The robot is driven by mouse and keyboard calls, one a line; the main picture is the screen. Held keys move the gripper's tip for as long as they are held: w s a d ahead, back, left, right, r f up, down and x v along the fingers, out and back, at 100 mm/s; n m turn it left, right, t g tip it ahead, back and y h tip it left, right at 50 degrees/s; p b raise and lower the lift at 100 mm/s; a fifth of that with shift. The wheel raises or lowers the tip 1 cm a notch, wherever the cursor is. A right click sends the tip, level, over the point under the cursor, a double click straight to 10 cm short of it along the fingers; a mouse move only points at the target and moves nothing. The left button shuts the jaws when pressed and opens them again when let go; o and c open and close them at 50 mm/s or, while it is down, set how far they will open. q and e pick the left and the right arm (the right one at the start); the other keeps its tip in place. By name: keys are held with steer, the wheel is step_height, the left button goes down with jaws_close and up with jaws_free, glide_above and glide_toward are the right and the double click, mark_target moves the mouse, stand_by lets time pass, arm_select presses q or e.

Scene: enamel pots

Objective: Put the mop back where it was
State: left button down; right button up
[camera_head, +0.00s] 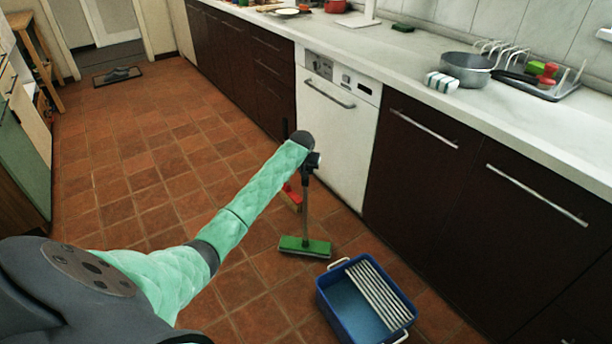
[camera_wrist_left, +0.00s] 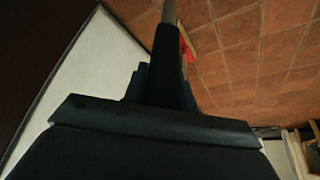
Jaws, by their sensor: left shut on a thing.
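The mop (camera_head: 306,211) stands about upright in the head view, with a thin grey handle and a flat green head (camera_head: 305,246) on the tiled floor, in front of the white dishwasher. My left gripper (camera_head: 313,161) is shut on the upper part of the handle. My right gripper is not in view.
A blue bucket (camera_head: 324,291) with a grey wringer stands on the floor right of the mop head. A red object (camera_head: 291,197) is behind the handle. The dishwasher (camera_head: 338,130) and dark cabinets (camera_head: 420,160) line the right. The floor (camera_head: 130,160) at left is mostly clear.

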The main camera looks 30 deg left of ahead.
arm_select(q)
step_height(320, 180, down, 2)
steer(key=shift+f, duration=0.1)
steer(key=c, duration=1.1)
jaws_free()
steer(key=p+v, duration=0.1)
steer(key=v, duration=1.1)
steer(key=shift+d, duration=0.1)
